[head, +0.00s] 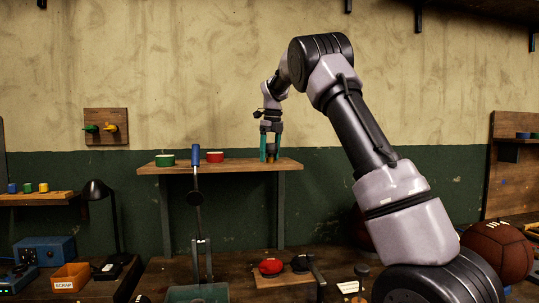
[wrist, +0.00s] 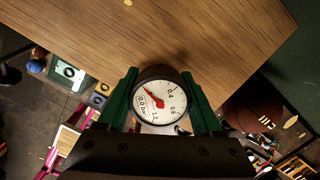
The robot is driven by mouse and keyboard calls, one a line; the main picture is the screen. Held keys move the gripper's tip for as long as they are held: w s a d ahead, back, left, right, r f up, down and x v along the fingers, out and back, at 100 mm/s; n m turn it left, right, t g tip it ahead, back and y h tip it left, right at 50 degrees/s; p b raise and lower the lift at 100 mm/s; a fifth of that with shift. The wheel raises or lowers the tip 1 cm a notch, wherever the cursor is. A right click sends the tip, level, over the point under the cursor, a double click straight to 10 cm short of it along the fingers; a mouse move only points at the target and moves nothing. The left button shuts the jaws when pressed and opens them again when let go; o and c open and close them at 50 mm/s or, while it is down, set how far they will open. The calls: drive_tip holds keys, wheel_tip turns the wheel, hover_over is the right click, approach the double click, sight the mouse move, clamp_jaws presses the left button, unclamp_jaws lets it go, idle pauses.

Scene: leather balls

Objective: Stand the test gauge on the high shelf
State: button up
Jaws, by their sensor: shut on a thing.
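The test gauge (wrist: 160,102) has a white round dial, a red needle and a dark rim. My gripper (wrist: 161,74) is shut on it, with one green finger on each side in the wrist view. In the head view my gripper (head: 270,157) points down at the right part of the high shelf (head: 235,168), a wooden board on dark posts. A small brass-coloured part of the gauge shows between the fingers, close to the shelf top. I cannot tell whether it touches the board.
A green tin (head: 165,160) and a red tin (head: 214,157) stand on the shelf to the left. A blue-handled tool (head: 196,157) rises in front of it. The board between the red tin and my gripper is clear. A leather ball (head: 496,250) lies at the right.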

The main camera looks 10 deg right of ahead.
drive_tip(key=shift+f, duration=0.1)
drive_tip(key=o, duration=1.4)
